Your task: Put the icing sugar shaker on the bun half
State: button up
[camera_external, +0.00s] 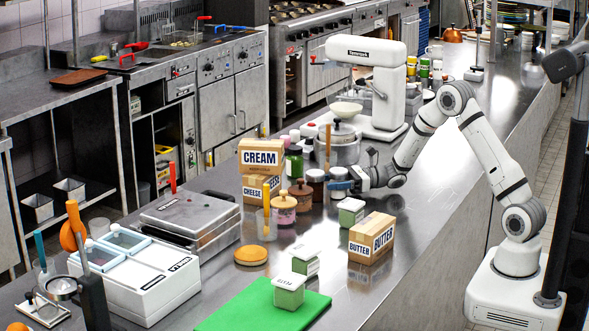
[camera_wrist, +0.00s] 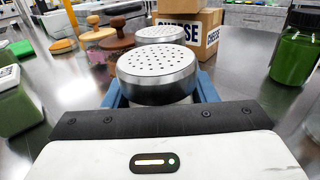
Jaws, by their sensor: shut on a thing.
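My gripper (camera_external: 347,184) is shut on a shaker (camera_wrist: 157,72) with a perforated silver top, which stands upright between the blue fingers in the wrist view. Its label is hidden, so I cannot read what it holds. In the external view the fingers mostly cover this shaker (camera_external: 338,174). A second shaker (camera_external: 316,180) with a dark brown body stands just left of it; its perforated top shows behind the held one (camera_wrist: 160,34). The bun half (camera_external: 251,254), a flat orange-brown round, lies on the steel counter at the front left, well away from my gripper.
Wooden-handled stamps (camera_external: 301,193), cream and cheese boxes (camera_external: 262,157) and a green jar (camera_external: 294,162) crowd the near surroundings. Green tubs (camera_external: 350,212) and a butter box (camera_external: 371,240) stand in front. A press (camera_external: 188,215) stands left of the bun half.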

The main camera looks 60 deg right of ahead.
notch_tip(320, 180, up, 10)
jog(key=shift+r, duration=0.25)
notch_tip(320, 180, up, 8)
jog(key=b, duration=0.5)
send_over(244, 250)
notch_tip(244, 250, down, 12)
jog(key=shift+a+r, duration=0.1)
jog(key=shift+r, duration=0.15)
jog(key=shift+f+p, duration=0.3)
jog(key=shift+f, duration=1.7)
